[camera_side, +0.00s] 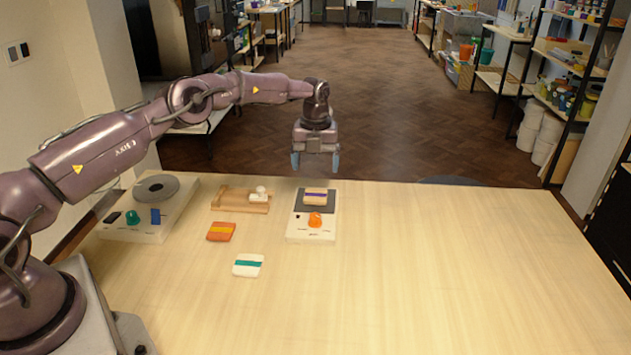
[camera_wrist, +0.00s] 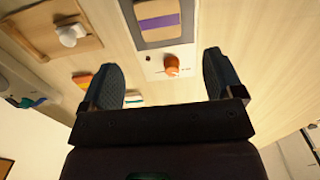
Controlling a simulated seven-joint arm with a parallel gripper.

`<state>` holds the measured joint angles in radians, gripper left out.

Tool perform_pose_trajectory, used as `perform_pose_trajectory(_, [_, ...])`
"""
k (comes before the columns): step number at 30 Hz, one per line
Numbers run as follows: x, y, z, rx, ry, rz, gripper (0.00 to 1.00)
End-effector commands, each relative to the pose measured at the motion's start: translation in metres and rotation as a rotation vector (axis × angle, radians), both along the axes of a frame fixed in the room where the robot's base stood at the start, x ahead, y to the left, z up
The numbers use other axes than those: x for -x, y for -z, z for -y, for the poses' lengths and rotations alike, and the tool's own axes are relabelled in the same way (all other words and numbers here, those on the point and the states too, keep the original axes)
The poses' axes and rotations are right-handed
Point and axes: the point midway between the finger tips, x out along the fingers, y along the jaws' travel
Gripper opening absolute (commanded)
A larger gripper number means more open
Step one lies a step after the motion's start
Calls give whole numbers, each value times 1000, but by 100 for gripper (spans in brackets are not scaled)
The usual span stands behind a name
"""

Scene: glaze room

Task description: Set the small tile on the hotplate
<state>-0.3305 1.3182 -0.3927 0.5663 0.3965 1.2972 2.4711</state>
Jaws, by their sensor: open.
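A tan tile with a purple stripe (camera_side: 315,193) lies flat on the dark square plate of the white hotplate with an orange knob (camera_side: 298,231). In the wrist view this tile (camera_wrist: 158,22) shows at the top, above the orange knob (camera_wrist: 172,66). My gripper (camera_side: 315,163) is open and empty, above and a little behind the hotplate, apart from the tile. In the wrist view its two fingers (camera_wrist: 161,66) stand wide apart with nothing between them. An orange tile with a yellow stripe (camera_side: 220,231) and a white tile with a teal stripe (camera_side: 248,265) lie on the table.
A wooden board with a white knobbed piece (camera_side: 228,205) stands left of the hotplate. Further left is a white device with a round grey plate, green knob and blue part (camera_side: 149,234). The right half of the table (camera_side: 450,260) is clear. Shelves stand beyond it.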

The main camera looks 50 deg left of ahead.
Motion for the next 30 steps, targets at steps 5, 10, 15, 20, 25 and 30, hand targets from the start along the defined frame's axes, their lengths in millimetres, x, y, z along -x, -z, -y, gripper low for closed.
perform_pose_trajectory(5, [0, -25, 0, 0, 0, 0, 86])
perform_pose_trajectory(10, [0, -33, 0, 1, 1, -1, 86])
perform_pose_trajectory(15, [-1, -45, 6, -6, -22, 10, 86])
perform_pose_trajectory(20, [5, -103, 34, -32, -173, 63, 86])
perform_pose_trajectory(25, [40, -180, 72, -48, -463, 148, 86])
perform_pose_trajectory(30, [97, -239, 99, -23, -800, 237, 86])
